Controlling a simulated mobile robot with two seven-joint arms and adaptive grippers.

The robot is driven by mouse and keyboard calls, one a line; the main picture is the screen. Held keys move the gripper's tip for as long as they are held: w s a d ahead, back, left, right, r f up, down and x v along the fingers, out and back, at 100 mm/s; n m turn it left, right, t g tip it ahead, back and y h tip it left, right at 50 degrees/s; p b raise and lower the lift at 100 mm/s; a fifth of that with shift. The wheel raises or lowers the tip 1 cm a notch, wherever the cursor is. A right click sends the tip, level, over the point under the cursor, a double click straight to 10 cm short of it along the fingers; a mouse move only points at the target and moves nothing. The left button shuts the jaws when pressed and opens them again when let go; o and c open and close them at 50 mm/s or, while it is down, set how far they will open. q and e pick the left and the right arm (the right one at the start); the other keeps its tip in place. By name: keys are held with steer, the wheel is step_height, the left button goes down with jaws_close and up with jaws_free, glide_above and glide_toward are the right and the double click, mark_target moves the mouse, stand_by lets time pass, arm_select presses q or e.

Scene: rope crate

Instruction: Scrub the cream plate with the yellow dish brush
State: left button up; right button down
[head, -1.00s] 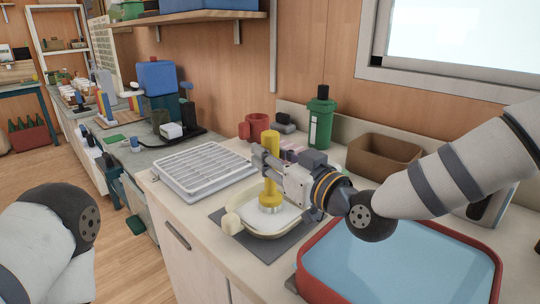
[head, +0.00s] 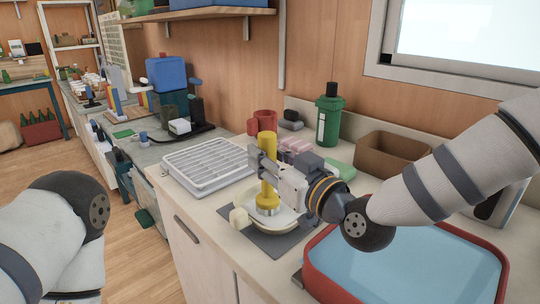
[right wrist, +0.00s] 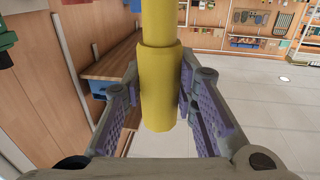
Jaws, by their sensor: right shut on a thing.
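The yellow dish brush (head: 267,160) stands upright, its lower end over the cream plate (head: 289,219). My right gripper (head: 267,172) is shut on the brush handle; the right wrist view shows the yellow handle (right wrist: 158,85) between the two purple-padded fingers. The plate lies on a dark grey mat (head: 279,247) on the counter, partly hidden by my right gripper. Whether the bristles touch the plate is hard to tell.
A white drying rack (head: 207,164) is left of the plate. A red-rimmed basin of blue water (head: 400,268) is at the right front. A red mug (head: 265,121), green bottle (head: 328,116) and brown box (head: 388,157) stand behind.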

stand_by(0.5)
steer(key=shift+w+d, duration=0.5)
steer(key=shift+d, duration=0.05)
